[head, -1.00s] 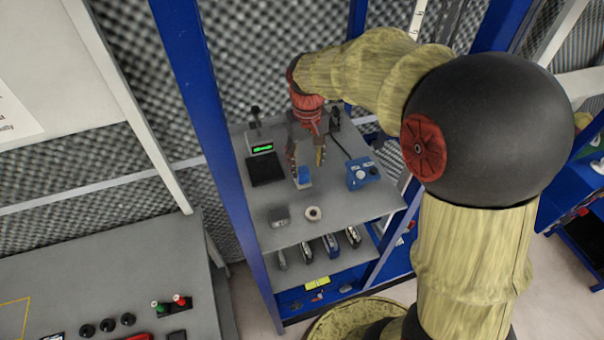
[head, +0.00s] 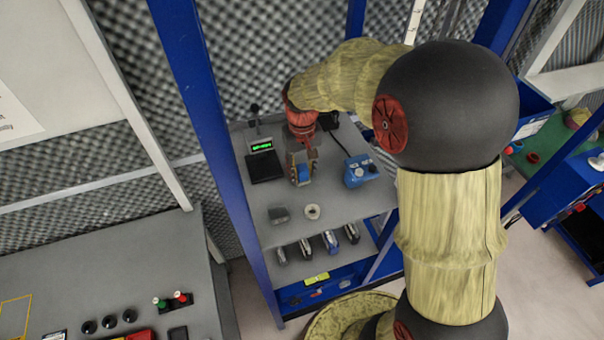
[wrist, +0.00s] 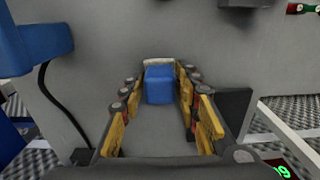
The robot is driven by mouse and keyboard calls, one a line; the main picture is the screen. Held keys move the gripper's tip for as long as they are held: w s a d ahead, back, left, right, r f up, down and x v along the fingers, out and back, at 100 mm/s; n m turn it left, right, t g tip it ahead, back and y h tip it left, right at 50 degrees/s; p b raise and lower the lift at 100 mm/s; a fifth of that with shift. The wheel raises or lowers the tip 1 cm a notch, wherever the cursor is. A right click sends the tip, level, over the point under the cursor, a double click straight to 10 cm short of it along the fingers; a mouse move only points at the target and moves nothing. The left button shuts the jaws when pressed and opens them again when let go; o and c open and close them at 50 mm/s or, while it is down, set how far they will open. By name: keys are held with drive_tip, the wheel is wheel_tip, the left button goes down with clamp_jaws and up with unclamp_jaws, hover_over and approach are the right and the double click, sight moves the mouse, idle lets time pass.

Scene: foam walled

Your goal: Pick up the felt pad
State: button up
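A small blue block with a pale band along one edge, which I take to be the felt pad (wrist: 159,88), stands between my fingers in the wrist view. In the head view the felt pad (head: 304,173) is on the grey upper shelf (head: 345,204), partly hidden by my gripper (head: 301,172). In the wrist view the yellow-padded fingers of my gripper (wrist: 160,82) lie close along both sides of the block and appear to touch it. No lift off the shelf can be made out.
A blue device (head: 361,171) with a cable stands just right of the gripper. A black scale with a green display (head: 262,147) is at left. A blue post (head: 200,100) bounds the shelf's left.

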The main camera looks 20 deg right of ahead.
sight(304, 168)
clamp_jaws()
drive_tip(key=shift+r, duration=0.15)
drive_tip(key=shift+r, duration=0.2)
drive_tip(key=r, duration=0.2)
drive_tip(key=r+b, duration=0.1)
drive_tip(key=shift+s+d+r, duration=0.15)
drive_tip(key=shift+s+d, duration=0.05)
drive_tip(key=shift+s, duration=0.05)
drive_tip(key=s+d+r+b, duration=0.2)
drive_tip(key=s+d+r, duration=0.4)
drive_tip(key=s+r, duration=0.3)
drive_tip(key=s, duration=0.3)
drive_tip(key=shift+d, duration=0.15)
drive_tip(key=shift+c, duration=0.8)
unclamp_jaws()
drive_tip(key=shift+w, duration=0.1)
drive_tip(key=c, duration=0.5)
